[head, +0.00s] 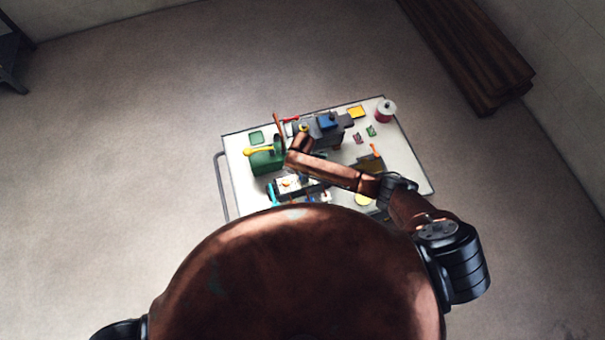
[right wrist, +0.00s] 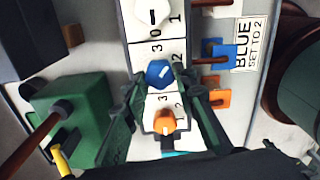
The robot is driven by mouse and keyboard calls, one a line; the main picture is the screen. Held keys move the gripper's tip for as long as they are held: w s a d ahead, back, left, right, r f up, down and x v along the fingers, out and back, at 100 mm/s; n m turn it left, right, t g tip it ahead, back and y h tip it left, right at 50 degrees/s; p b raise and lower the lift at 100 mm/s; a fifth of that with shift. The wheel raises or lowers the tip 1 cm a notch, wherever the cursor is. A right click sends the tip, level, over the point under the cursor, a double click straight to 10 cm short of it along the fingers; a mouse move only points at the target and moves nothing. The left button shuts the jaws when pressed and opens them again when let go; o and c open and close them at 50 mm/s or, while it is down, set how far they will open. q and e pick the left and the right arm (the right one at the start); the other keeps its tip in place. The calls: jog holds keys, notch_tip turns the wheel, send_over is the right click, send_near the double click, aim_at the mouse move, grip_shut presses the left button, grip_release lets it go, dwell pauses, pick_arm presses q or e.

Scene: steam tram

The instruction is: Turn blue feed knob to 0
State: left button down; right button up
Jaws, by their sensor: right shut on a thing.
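The blue feed knob (right wrist: 160,73) is the middle one of three knobs on a white panel (right wrist: 140,49) in the right wrist view. It has a pale pointer mark; the digits 3 and 2 show beside it, and I cannot read its exact setting. My right gripper (right wrist: 160,82) is shut on the blue knob, one finger on each side. A white knob (right wrist: 152,13) is above it and an orange knob (right wrist: 165,122) below. In the head view the panel (head: 280,192) is partly hidden by my arm. My left gripper is not in view.
A card (right wrist: 248,43) reads "BLUE SET TO 2". Blue (right wrist: 222,53) and orange (right wrist: 219,99) blocks on rods stand beside the panel. A green box (right wrist: 75,112) is close on the left. The white table (head: 400,155) also holds a red-and-white spool (head: 386,111).

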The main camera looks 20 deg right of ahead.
jog(key=m+p, duration=0.2)
jog(key=shift+r+m, duration=0.15)
jog(key=shift+m, duration=0.25)
jog(key=m+p, duration=0.2)
jog(key=m, duration=0.1)
jog(key=shift+m, duration=0.3)
jog(key=m+p, duration=0.1)
jog(key=m, duration=0.2)
jog(key=shift+m+p, duration=0.3)
jog(key=shift+p, duration=0.05)
jog(key=m+p, duration=0.1)
jog(key=m, duration=0.2)
jog(key=shift+m, duration=0.4)
jog(key=m+p, duration=0.1)
jog(key=m, duration=0.2)
jog(key=shift+m, duration=0.3)
jog(key=m+p, duration=0.1)
jog(key=m, duration=0.2)
jog(key=shift+w+m, duration=0.1)
jog(key=shift+m, duration=0.2)
jog(key=m, duration=0.3)
jog(key=shift+p, duration=0.3)
jog(key=shift+d+m, duration=0.15)
jog(key=shift+m, duration=1.95)
